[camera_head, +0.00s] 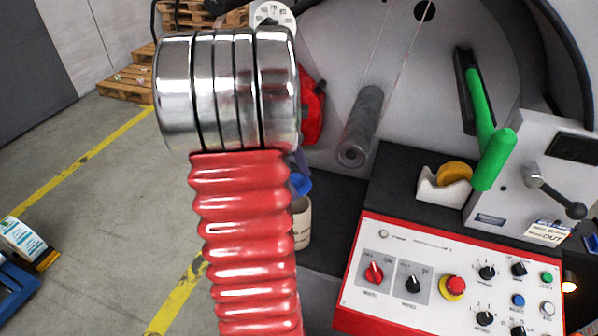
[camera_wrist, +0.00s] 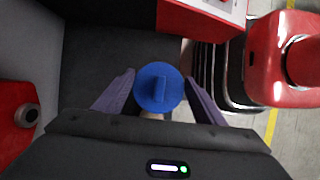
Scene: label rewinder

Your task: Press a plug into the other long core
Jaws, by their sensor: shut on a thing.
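A round blue plug (camera_wrist: 158,87) with a raised bar across its top sits between the two fingers of my gripper (camera_wrist: 159,77) in the wrist view. The gripper is shut on it. In the head view the blue plug (camera_head: 301,184) shows just right of my red arm, directly above a cream core (camera_head: 302,222). The core is partly hidden by my arm. A small pale part of the core (camera_wrist: 152,116) shows under the plug in the wrist view. I cannot tell whether the plug touches the core or is in it. My arm hides most of the gripper in the head view.
A red-and-white control panel (camera_head: 440,285) stands at the right. Behind it are a green lever (camera_head: 485,135), a tape dispenser (camera_head: 447,184) and a grey roller (camera_head: 361,127). Pallets (camera_head: 128,80) stand at the back left. Floor at the left is mostly clear.

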